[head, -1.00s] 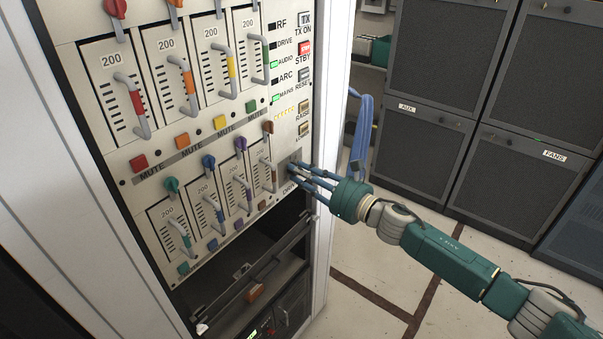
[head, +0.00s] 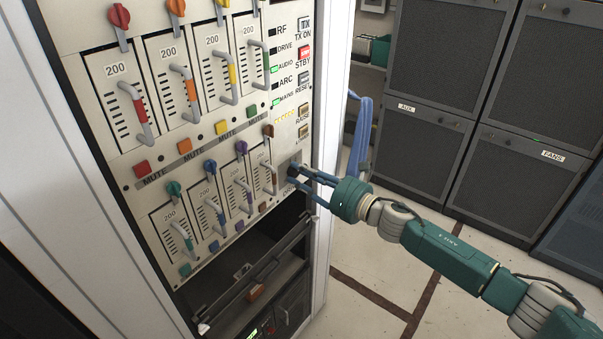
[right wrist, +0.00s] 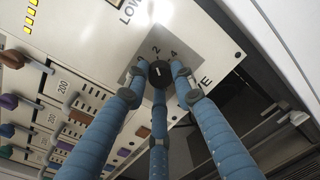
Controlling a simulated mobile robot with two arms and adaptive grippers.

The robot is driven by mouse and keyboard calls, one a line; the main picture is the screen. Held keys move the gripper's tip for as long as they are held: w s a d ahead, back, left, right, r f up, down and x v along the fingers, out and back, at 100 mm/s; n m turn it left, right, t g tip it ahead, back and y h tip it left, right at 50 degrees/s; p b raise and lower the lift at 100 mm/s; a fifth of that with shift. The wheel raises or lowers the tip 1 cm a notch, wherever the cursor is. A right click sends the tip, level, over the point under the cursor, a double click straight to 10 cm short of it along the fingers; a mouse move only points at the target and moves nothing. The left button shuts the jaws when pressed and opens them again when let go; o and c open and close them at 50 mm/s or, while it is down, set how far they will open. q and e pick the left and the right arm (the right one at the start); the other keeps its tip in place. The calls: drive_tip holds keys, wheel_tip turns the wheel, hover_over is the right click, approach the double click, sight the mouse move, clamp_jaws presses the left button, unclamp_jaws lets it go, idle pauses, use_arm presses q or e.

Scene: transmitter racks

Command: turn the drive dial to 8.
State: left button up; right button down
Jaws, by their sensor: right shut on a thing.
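The drive dial is a small dark round knob (right wrist: 158,78) on a grey plate at the lower right of the rack panel. In the head view the fingers largely cover the dial. My left gripper is not in view.
Coloured fader handles (head: 135,103) and mute buttons (head: 221,127) fill the panel left of the dial. Push buttons (head: 304,110) stand above it. An open bay with a bar (head: 262,277) lies below. Dark cabinets (head: 420,147) stand behind, with clear floor between.

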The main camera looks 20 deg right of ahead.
drive_tip(key=shift+w+d+f+m+g+y+p, duration=0.2)
drive_tip(key=shift+m+p, duration=0.6)
drive_tip(key=shift+m, duration=3.75)
drive_tip(key=shift+s+a+r+m+y+p, duration=0.1)
drive_tip(key=shift+m+y+p, duration=0.5)
drive_tip(key=shift+m, duration=3.9)
drive_tip(key=shift+w+d+f+m+g+p, duration=0.15)
drive_tip(key=shift+m+p, duration=0.85)
drive_tip(key=shift+m, duration=3.55)
drive_tip(key=shift+s, duration=0.1)
drive_tip(key=shift+f, duration=0.1)
drive_tip(key=c, duration=1.4)
unclamp_jaws()
drive_tip(key=shift+c, duration=0.2)
